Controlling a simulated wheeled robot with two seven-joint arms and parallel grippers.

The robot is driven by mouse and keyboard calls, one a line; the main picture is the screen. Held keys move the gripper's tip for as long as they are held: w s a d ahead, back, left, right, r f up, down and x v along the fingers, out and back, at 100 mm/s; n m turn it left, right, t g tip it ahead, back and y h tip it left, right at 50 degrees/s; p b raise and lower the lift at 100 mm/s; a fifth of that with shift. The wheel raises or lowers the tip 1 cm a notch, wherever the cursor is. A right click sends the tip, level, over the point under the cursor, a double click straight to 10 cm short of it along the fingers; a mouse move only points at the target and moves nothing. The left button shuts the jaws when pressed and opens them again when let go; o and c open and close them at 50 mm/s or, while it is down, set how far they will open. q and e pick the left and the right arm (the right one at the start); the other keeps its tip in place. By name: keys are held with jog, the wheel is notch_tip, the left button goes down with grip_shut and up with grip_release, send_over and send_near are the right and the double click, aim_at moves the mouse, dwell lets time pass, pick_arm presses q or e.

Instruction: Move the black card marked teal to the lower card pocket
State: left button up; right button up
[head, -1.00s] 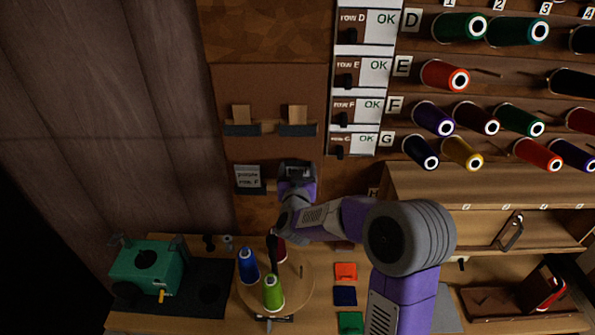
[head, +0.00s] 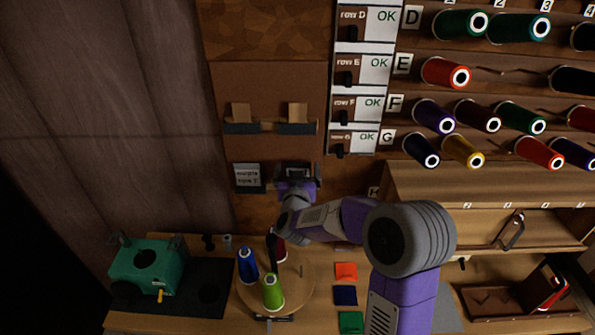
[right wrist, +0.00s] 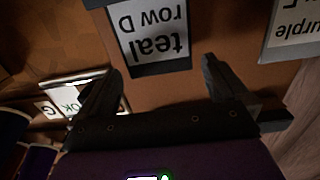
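The black card marked teal (right wrist: 150,40), with a white label reading "teal row D", shows upside down in the right wrist view, upright against the brown board. Its lower end is cut off by the picture edge, by a dark ledge; I cannot tell how deep it sits there. My right gripper (head: 298,173) is at the lower pocket row in the head view and hides the card there. In the right wrist view its fingers (right wrist: 163,72) are spread, one either side of the card's upper end, apparently not pinching it. My left gripper is out of view.
A purple-marked card (head: 246,175) stands in the pocket to the left. Below are a round stand (head: 303,283) with thread cones and a green machine (head: 146,266). Thread spools and row labels fill the right.

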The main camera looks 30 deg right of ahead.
jog(key=v, duration=0.7)
jog(key=shift+s+a, duration=0.2)
dwell(0.5)
